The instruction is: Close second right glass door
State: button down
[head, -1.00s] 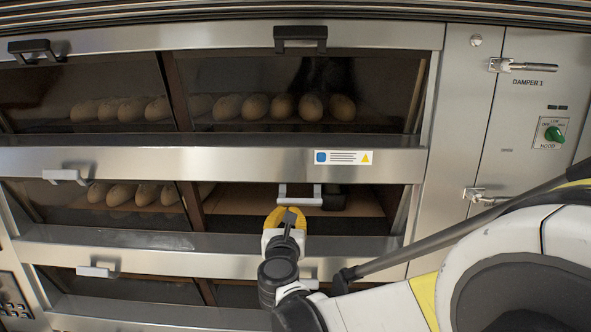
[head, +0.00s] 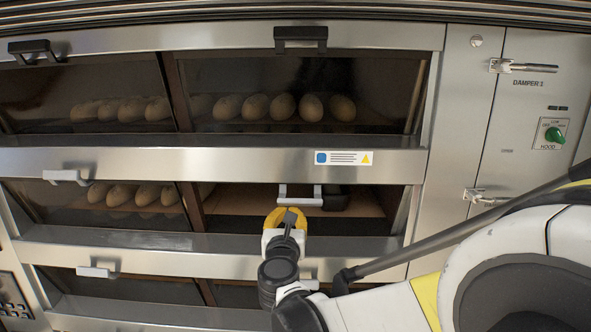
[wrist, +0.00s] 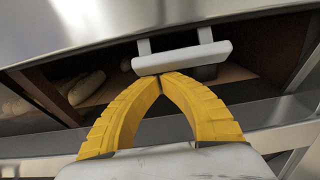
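The second right glass door shows in the second deck from the top, right half, with its pale handle (head: 299,194) below the wide steel bar. This handle sits lower than its left neighbour's, so the pane seems tilted; the glass is hard to make out. Behind it a brown deck floor shows, with a dark block beside the handle. My gripper (head: 287,214) is just below the handle. In the wrist view my gripper's yellow fingers (wrist: 162,77) meet at the tips, with nothing between them, right under the handle bar (wrist: 182,58). I cannot tell whether they touch it.
The second left door's handle (head: 65,177) is up at the bar, with loaves behind the glass. The top deck has black handles (head: 300,38) and loaves (head: 283,107). A third deck lies below. A steel panel with latches and a green knob (head: 553,135) stands at right.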

aim_at(287, 204)
notch_tip(287, 204, up, 2)
jog(key=shift+s+r+p, duration=0.1)
jog(key=shift+s+p, duration=0.05)
jog(key=shift+p, duration=0.35)
jog(key=shift+w+r+p, duration=0.25)
jog(key=shift+r+p, duration=0.05)
jog(key=shift+r, duration=0.05)
jog(key=shift+s+r+p, duration=0.2)
jog(key=shift+r+p, duration=0.1)
jog(key=shift+r, duration=0.2)
jog(key=shift+s+f, duration=0.25)
jog(key=shift+s, duration=0.15)
jog(key=s+f+b, duration=0.1)
jog(key=s+b, duration=0.1)
jog(key=s, duration=0.7)
jog(key=shift+a+f, duration=0.15)
jog(key=shift+f, duration=0.25)
